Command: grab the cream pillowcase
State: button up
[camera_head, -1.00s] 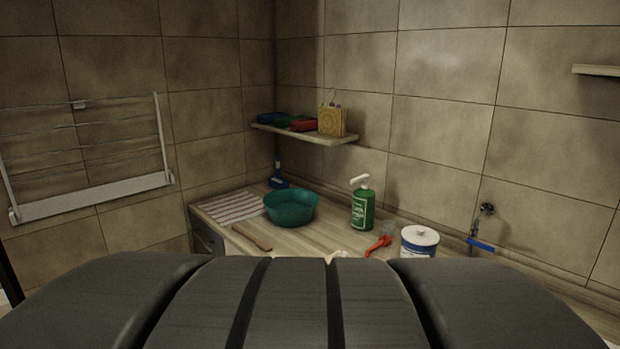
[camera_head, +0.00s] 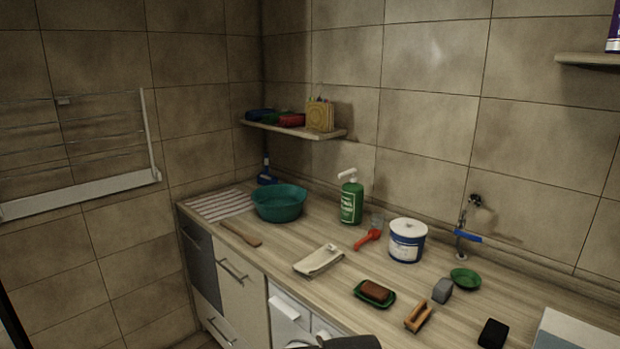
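A cream folded cloth, which looks like the pillowcase (camera_head: 319,260), lies flat on the wooden counter (camera_head: 300,228) near its front edge. It sits in front of the green pump bottle, between a wooden stick and a green soap dish. Nothing touches it. A dark, rounded part of my own arm shows at the bottom edge, in front of the counter. My gripper's fingers are not visible.
Behind the cloth stand a teal basin (camera_head: 279,203), the pump bottle (camera_head: 351,202), a red scoop (camera_head: 367,240) and a white-and-blue tub (camera_head: 407,240). A soap dish (camera_head: 375,293) and a wooden-handled brush (camera_head: 418,316) lie to the right. Bare counter surrounds the cloth's left side.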

aim_at(319, 262)
jog(key=k+l, duration=0.2)
jog(key=i+j+z, duration=0.35)
jog(key=i+j, duration=1.1)
